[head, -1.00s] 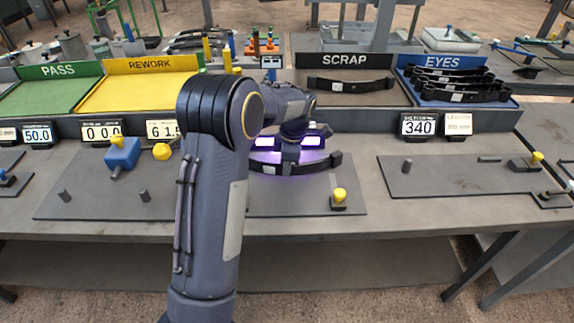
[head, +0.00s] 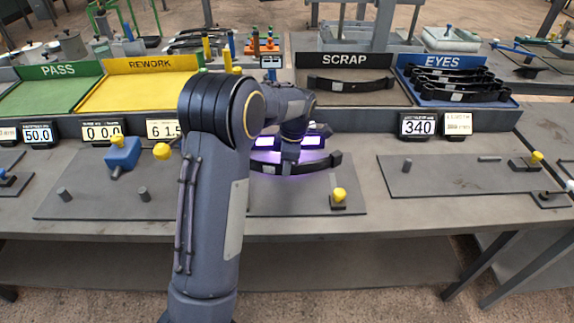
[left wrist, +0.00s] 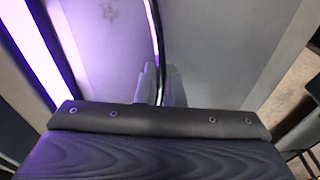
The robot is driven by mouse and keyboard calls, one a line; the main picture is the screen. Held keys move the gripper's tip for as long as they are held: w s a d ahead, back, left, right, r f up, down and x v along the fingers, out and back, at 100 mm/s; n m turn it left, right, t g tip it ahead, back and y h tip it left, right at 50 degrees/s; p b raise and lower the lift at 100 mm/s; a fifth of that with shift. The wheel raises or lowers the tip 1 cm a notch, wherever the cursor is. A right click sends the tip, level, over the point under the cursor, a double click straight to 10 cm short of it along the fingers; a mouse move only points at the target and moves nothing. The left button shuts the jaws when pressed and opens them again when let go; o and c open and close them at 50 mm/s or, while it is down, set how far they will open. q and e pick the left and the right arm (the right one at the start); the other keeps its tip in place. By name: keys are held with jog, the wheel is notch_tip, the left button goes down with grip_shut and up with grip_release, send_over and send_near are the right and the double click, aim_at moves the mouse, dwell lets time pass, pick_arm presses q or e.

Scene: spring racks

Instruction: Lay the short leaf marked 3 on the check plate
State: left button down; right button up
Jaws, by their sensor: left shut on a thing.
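A dark curved leaf (head: 325,163) with a pale label is held in my left gripper (head: 289,165), just over or at the grey plate (head: 275,202) in the middle of the bench. I cannot read its mark or tell whether it touches the plate. My arm hides part of the plate. In the left wrist view the leaf (left wrist: 156,35) shows as a thin dark strip running into the closed fingertips (left wrist: 160,85). My right gripper is not in view.
The plate has upright pegs (head: 143,194) on the left and a yellow-knobbed clamp (head: 338,197) on the right. Behind stand the PASS tray (head: 45,97), REWORK tray (head: 125,95), SCRAP tray (head: 350,98) with one leaf, and EYES tray (head: 500,102) with several. Another plate (head: 450,178) lies right.

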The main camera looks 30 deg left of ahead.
pick_arm(q)
jog(key=shift+w+a+r, duration=0.1)
jog(key=shift+w+a, duration=0.15)
jog(key=shift+w, duration=0.25)
dwell(0.6)
jog(key=shift+f, duration=0.2)
jog(key=c, duration=1)
grip_release()
jog(key=shift+f, duration=0.15)
notch_tip(320, 180, up, 8)
jog(key=p, duration=0.6)
jog(key=shift+s, duration=0.1)
